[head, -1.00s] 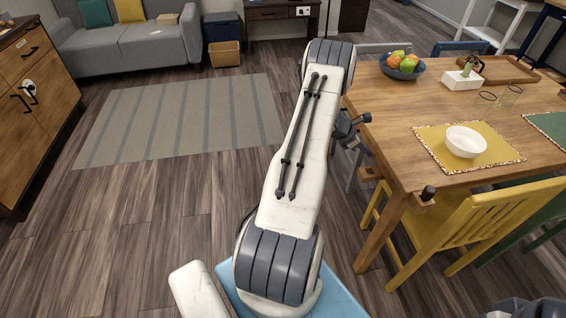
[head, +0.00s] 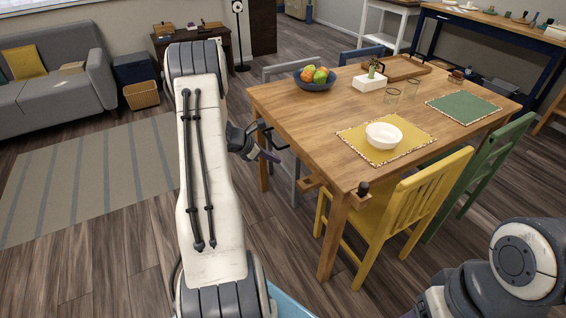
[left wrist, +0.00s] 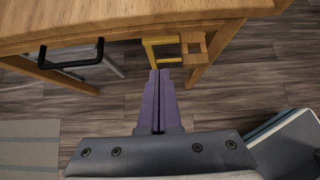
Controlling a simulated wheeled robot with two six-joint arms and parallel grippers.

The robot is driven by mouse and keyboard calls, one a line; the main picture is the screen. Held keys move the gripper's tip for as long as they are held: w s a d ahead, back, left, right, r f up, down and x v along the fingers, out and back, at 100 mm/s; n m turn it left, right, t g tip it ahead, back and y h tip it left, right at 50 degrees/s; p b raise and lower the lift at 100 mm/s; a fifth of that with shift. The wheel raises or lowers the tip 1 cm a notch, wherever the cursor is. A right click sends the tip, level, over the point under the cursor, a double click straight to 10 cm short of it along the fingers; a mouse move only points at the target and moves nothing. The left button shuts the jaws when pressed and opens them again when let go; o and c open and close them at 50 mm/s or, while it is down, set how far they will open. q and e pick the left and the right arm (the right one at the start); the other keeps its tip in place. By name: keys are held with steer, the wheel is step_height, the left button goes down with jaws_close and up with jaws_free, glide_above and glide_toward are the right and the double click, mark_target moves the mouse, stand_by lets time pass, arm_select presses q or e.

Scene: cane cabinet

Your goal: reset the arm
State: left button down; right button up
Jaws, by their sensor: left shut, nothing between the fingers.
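My left arm (head: 212,170) stretches forward up the middle left of the head view. My left gripper (head: 270,156) is beside the near left side of the wooden table (head: 290,107), apart from it in the left wrist view. Its two purple fingers (left wrist: 158,100) are pressed together in the left wrist view, with nothing between them. My right arm (head: 524,262) shows at the lower right of the head view; its gripper is out of view.
The table carries a fruit bowl (head: 316,84), a white bowl (head: 383,136) and placemats. A yellow chair (head: 415,208) and a green chair (head: 482,178) stand at its near side. A grey sofa (head: 50,88) is at the far left. The striped rug (head: 90,180) is clear.

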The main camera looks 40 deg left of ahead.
arm_select(q)
steer(key=shift+s+a+r, duration=0.1)
steer(key=shift+s+r, duration=0.2)
steer(key=s+d+r+m+g+h+p, duration=0.15)
steer(key=d+r+m, duration=0.4)
steer(key=d, duration=0.55)
steer(key=s+d+r+m+g+p, duration=0.1)
steer(key=s+d+r+m+g, duration=0.2)
steer(key=d+m, duration=0.5)
steer(key=d+r+m+g+h+p, duration=0.15)
steer(key=d+r+m, duration=0.35)
steer(key=d, duration=0.8)
steer(key=s+d+r+m+g+y+p, duration=0.1)
steer(key=s+d+r+m+y, duration=0.15)
steer(key=s+d+m, duration=0.35)
steer(key=s+d+r+m+g+y+p, duration=0.15)
steer(key=s+d+r+m, duration=0.25)
steer(key=s, duration=0.4)
steer(key=s+r+m+y+p, duration=0.1)
steer(key=s+r+m, duration=0.1)
steer(key=s+m, duration=0.8)
steer(key=shift+s+a+r+y, duration=0.15)
steer(key=shift+a+r+y, duration=0.15)
steer(key=shift+a+r, duration=0.05)
